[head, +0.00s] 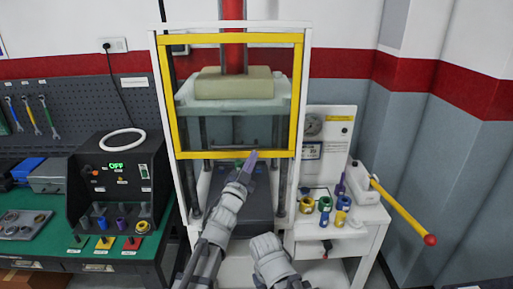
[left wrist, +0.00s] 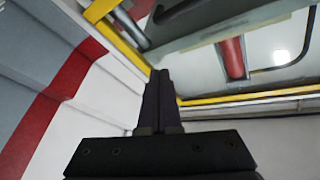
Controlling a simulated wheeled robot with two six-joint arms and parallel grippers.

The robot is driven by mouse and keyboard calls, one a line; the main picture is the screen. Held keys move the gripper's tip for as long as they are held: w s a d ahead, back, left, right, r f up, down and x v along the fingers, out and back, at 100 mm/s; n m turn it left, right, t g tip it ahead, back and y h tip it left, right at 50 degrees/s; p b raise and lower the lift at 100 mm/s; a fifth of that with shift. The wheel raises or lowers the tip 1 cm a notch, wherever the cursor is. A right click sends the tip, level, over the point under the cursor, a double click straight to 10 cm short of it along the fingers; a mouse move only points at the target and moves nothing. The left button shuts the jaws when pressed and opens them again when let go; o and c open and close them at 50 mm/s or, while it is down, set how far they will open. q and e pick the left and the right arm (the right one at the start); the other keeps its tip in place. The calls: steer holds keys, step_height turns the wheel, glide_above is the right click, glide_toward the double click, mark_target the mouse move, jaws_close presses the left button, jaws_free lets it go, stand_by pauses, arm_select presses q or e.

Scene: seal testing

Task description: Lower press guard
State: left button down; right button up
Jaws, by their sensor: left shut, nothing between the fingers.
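The press guard (head: 210,155) is a yellow rectangular frame with a clear pane, raised in front of the white-framed press. Its bottom bar is level with the lower part of the press opening. My left gripper (head: 251,158) is shut and empty, its tips at the bottom bar in the head view; I cannot tell whether they touch. In the left wrist view the shut fingers (left wrist: 160,82) point up beside the yellow bar (left wrist: 250,98). My right arm shows low in the head view, but its gripper fingers do not.
A green bench with a control box (head: 120,180) reading OFF stands left, with a white ring on top. A white side table (head: 345,230) at right holds coloured cups. A yellow lever (head: 402,212) with a red knob juts out at right.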

mark_target(257, 146)
arm_select(q)
steer(key=p+x, duration=0.3)
steer(key=x, duration=0.8)
steer(key=a+f+b, duration=0.1)
steer(key=f+b, duration=0.1)
steer(key=a+f+b, duration=0.1)
steer(key=f, duration=0.1)
steer(key=shift+s+a+b, duration=0.2)
steer(key=shift+s+b, duration=0.05)
steer(key=shift+b, duration=0.15)
steer(key=shift+r, duration=0.1)
step_height(257, 146, down, 31)
steer(key=b, duration=3)
steer(key=shift+b, duration=0.35)
steer(key=shift+r, duration=0.25)
